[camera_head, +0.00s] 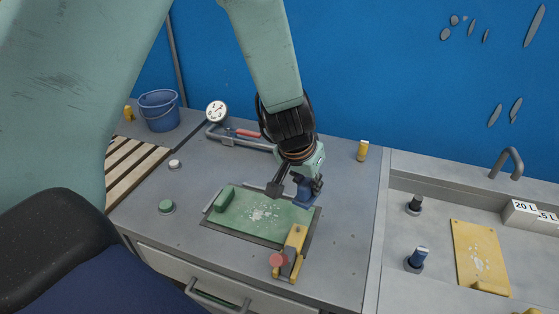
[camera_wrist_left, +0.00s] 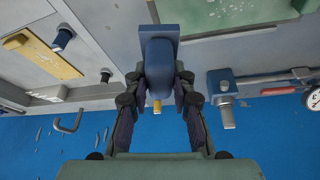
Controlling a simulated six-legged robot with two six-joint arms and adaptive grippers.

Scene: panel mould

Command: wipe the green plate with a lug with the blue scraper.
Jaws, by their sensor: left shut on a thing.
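The green plate with a lug (camera_head: 245,222) lies on a grey base on the bench. White residue marks its middle, and its raised lug (camera_head: 225,198) is at the left end. It also shows in the wrist view (camera_wrist_left: 245,14), partly cut off. My left gripper (camera_head: 292,182) is above the plate's back right corner. It is shut on the blue scraper (camera_head: 307,192), whose handle fills the middle of the wrist view (camera_wrist_left: 159,70). The scraper hangs close over the plate's right end; I cannot tell whether it touches. My right gripper is out of view.
A yellow clamp (camera_head: 291,250) with a red knob (camera_head: 278,260) stands at the plate's front right. A pipe (camera_head: 235,140) and gauge (camera_head: 217,111) lie behind. A yellow plate (camera_head: 482,256) lies on the right. A blue bucket (camera_head: 159,109) stands at back left.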

